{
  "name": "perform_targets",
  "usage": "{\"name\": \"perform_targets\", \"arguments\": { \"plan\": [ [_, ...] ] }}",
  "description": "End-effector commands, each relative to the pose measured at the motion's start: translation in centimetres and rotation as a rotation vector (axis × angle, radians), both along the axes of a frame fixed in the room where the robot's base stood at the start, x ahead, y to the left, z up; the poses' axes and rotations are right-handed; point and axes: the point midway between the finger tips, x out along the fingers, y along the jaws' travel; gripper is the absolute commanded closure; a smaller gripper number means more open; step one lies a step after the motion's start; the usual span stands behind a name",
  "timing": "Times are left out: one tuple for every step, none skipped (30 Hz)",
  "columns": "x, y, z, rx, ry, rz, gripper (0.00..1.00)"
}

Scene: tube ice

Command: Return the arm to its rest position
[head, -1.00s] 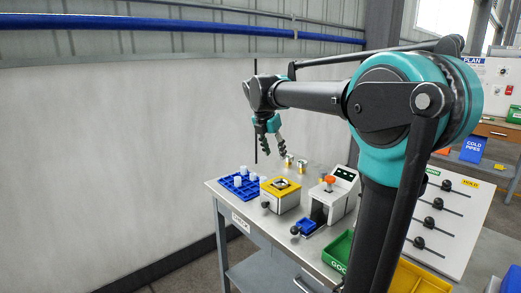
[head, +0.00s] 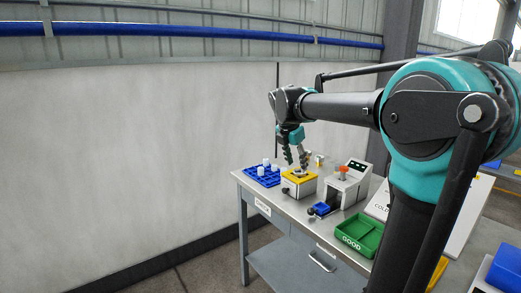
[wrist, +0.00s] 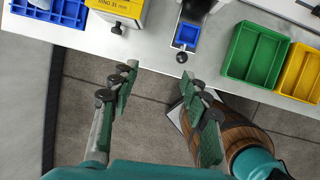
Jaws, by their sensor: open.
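My gripper (head: 296,158) is open and empty. In the head view it hangs with fingers pointing down, in front of or above the yellow-topped box (head: 300,182) on the grey table (head: 275,205); the exact gap is hard to tell. In the wrist view its two fingers (wrist: 158,85) are spread wide, with the table's front edge and the floor between and below them. My arm reaches from the right of the head view, upper link roughly level.
On the table are a blue rack (head: 262,177) with white pieces, a white device (head: 348,185) with an orange knob, and a green GOOD bin (head: 358,234). A yellow bin (wrist: 301,75) is beside the green one. A barrel-like wooden object (wrist: 225,130) shows below. Floor at left is clear.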

Motion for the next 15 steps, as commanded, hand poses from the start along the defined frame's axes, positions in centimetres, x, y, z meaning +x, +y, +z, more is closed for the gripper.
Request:
{"name": "perform_targets", "arguments": {
  "plan": [
    [-0.3,-0.3,-0.5,0.016,-0.009,-0.036,0.53],
    [-0.5,-0.4,-0.9,0.026,-0.014,-0.058,0.53],
    [-0.8,-0.6,-1.3,0.041,-0.022,-0.09,0.53],
    [-1.1,-0.8,-1.7,0.053,-0.028,-0.119,0.53],
    [-1.3,-0.9,-2.1,0.065,-0.035,-0.146,0.53],
    [-1.7,-1.1,-2.7,0.083,-0.045,-0.188,0.53],
    [-2.0,-1.3,-3.1,0.097,-0.052,-0.22,0.53],
    [-2.4,-1.5,-3.6,0.113,-0.06,-0.256,0.53],
    [-2.9,-1.7,-4.3,0.135,-0.071,-0.304,0.53],
    [-3.3,-2.0,-4.9,0.152,-0.08,-0.345,0.53],
    [-3.6,-2.2,-5.4,0.17,-0.089,-0.385,0.53],
    [-4.3,-2.5,-6.3,0.197,-0.102,-0.447,0.53],
    [-4.9,-2.7,-7.0,0.219,-0.112,-0.498,0.53],
    [-5.5,-3.0,-7.8,0.244,-0.124,-0.554,0.53],
    [-6.4,-3.4,-8.9,0.278,-0.139,-0.638,0.53]
  ]
}}
